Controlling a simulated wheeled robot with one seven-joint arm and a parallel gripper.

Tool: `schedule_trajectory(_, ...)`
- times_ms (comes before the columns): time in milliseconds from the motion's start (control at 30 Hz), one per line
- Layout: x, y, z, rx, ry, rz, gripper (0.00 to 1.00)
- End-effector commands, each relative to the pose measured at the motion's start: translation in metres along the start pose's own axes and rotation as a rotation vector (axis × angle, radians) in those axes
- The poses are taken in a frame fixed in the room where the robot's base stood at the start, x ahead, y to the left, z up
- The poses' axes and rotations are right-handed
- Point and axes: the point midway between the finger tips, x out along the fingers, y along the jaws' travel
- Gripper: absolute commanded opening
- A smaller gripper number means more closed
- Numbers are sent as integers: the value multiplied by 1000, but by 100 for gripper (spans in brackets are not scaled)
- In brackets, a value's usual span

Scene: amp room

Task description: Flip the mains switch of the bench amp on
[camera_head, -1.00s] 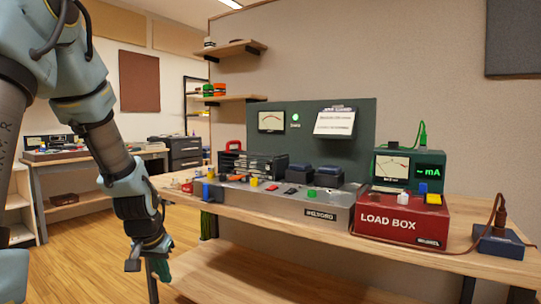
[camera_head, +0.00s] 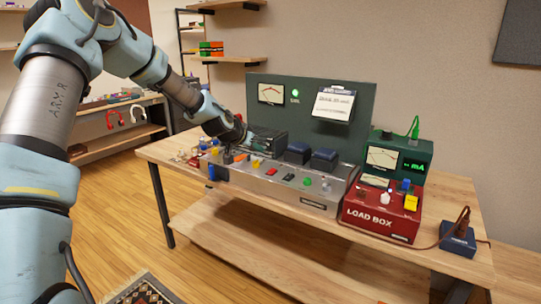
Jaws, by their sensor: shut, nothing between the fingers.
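The bench amp (camera_head: 312,199) is a long grey chassis on the wooden bench, with a dark green meter panel (camera_head: 312,88) behind it. Its top carries coloured controls: an orange one (camera_head: 240,157), a yellow one (camera_head: 255,163), a red one (camera_head: 271,171), a dark one (camera_head: 288,177) and a green knob (camera_head: 307,182). I cannot tell which is the mains switch or how it is set. A green lamp (camera_head: 295,93) glows on the panel. My gripper (camera_head: 228,158) is shut and empty at the amp's left end, low over its top. Whether it touches a control is unclear.
A red load box (camera_head: 382,214) stands right of the amp, with a green meter unit (camera_head: 413,153) behind it. A cable runs to a blue box (camera_head: 458,240) at the right. Black transformers (camera_head: 298,150) stand behind the controls. The bench's front strip is clear.

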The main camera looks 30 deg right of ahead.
Motion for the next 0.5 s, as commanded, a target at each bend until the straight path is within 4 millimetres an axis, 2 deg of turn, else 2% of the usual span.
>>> schedule_trajectory(367,2,0,-1,0,2,1,0)
schedule_trajectory(500,12,1,-1,-2,1,2,0)
